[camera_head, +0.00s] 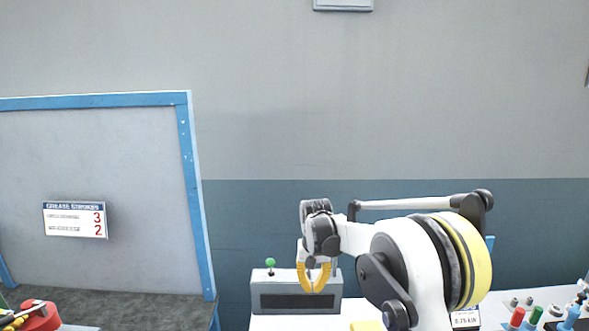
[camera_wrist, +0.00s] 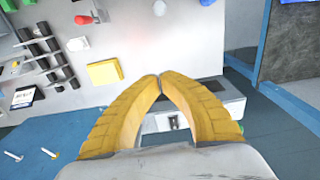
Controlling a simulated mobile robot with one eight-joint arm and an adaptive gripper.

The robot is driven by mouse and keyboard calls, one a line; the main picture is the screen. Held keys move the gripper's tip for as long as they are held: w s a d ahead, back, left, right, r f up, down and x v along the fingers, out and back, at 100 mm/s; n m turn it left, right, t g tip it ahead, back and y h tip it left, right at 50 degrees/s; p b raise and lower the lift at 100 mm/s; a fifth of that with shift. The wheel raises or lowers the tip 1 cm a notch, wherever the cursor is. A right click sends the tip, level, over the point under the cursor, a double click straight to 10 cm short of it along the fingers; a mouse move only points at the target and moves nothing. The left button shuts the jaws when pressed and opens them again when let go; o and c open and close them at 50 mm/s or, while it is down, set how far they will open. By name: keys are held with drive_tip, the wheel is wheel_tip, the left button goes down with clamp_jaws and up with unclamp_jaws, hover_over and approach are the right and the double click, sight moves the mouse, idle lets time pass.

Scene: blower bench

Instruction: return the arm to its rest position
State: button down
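My gripper (camera_head: 314,288) hangs with its yellow fingers pointing down, in front of a grey box (camera_head: 264,305) with a dark panel and a green knob on top. In the wrist view my gripper (camera_wrist: 158,77) has its two yellow fingertips together, with nothing visible between them. The grey box (camera_wrist: 234,108) is partly hidden behind the fingers there. My arm is folded at the lower right of the head view, its white and yellow links raised above the bench.
A white bench (camera_wrist: 190,40) carries a yellow block (camera_wrist: 104,73), a row of black cylinders (camera_wrist: 45,47) and a label card (camera_wrist: 22,97). A blue-framed grey panel (camera_head: 184,150) with a grease strokes sign (camera_head: 75,219) stands at left. The space above the bench is open.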

drive_tip(key=s+d+r+t+b, duration=0.25)
drive_tip(key=s+d+r, duration=0.2)
drive_tip(key=s, duration=0.35)
drive_tip(key=s+d+r+t+b, duration=0.1)
drive_tip(key=s+d+r+b, duration=0.35)
drive_tip(key=s, duration=0.25)
drive_tip(key=s+d+f+t+b, duration=0.1)
drive_tip(key=s+d+f+b, duration=0.1)
drive_tip(key=s, duration=0.7)
drive_tip(key=s+d+f+t+b, duration=0.2)
drive_tip(key=s+f, duration=0.3)
drive_tip(key=s, duration=0.4)
drive_tip(key=shift+s+d+b, duration=0.2)
drive_tip(key=shift+d+b, duration=0.2)
